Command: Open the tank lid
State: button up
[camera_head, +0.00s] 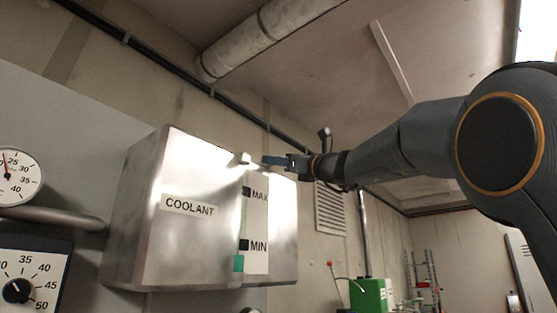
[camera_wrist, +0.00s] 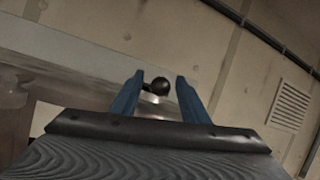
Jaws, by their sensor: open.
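The tank (camera_head: 150,240) is a shiny metal box labelled COOLANT on the wall in the head view. A sight gauge with MAX and MIN marks (camera_head: 257,222) is on its front. My gripper (camera_head: 268,160) reaches in from the right at the tank's top front edge. In the wrist view my gripper (camera_wrist: 158,88) shows two blue fingers spread apart. A dark round knob (camera_wrist: 159,86) shows between the fingertips, with the metal tank (camera_wrist: 85,92) behind and below. I cannot tell whether the fingers touch the knob. The lid's outline is not clear.
A large duct (camera_head: 265,32) runs overhead.

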grip_shut()
jog(key=shift+r, duration=0.1)
